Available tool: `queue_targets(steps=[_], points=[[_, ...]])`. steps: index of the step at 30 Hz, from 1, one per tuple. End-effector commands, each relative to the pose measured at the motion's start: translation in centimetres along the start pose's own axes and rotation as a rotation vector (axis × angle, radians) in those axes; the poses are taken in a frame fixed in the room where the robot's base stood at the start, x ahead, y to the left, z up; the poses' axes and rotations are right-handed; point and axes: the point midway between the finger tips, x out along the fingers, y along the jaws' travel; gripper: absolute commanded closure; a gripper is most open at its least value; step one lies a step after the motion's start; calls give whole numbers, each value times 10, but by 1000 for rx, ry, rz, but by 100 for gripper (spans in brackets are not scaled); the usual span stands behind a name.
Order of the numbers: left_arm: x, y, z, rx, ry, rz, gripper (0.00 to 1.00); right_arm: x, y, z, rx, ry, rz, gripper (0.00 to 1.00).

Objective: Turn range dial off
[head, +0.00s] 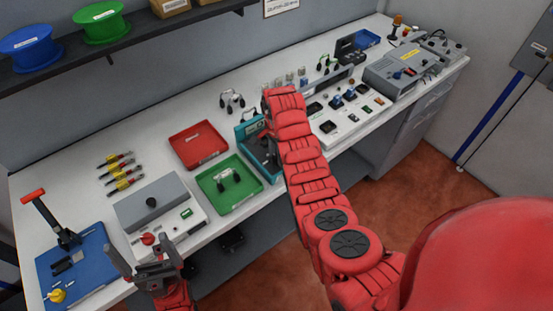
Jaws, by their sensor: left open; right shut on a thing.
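A grey sloped-top instrument (155,207) stands on the bench at the lower left.
A red tray (198,135) and a green tray (212,201) lie right of the instrument. A teal case (249,128) stands beside my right arm. A blue mat (75,285) is at the left, and yellow-handled tools (120,173) lie behind the instrument. Another grey device (385,75) is far right.

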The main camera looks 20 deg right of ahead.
Motion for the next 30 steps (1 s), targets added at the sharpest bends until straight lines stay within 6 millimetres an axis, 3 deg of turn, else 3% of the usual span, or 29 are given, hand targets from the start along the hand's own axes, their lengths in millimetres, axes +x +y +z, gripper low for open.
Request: queue_targets(steps=[1,3,10,21,30], points=[[-14,1,2,0,0,0,0,7,-1,-1,-40,2,-4,100],[-24,1,4,0,0,0,0,7,-1,-2,-106,3,-5,100],[-46,2,8,0,0,0,0,5,0,-1,-326,1,-3,100],[-50,2,8,0,0,0,0,0,0,0,-630,0,0,100],[-50,2,8,0,0,0,0,0,0,-1,-772,0,1,100]])
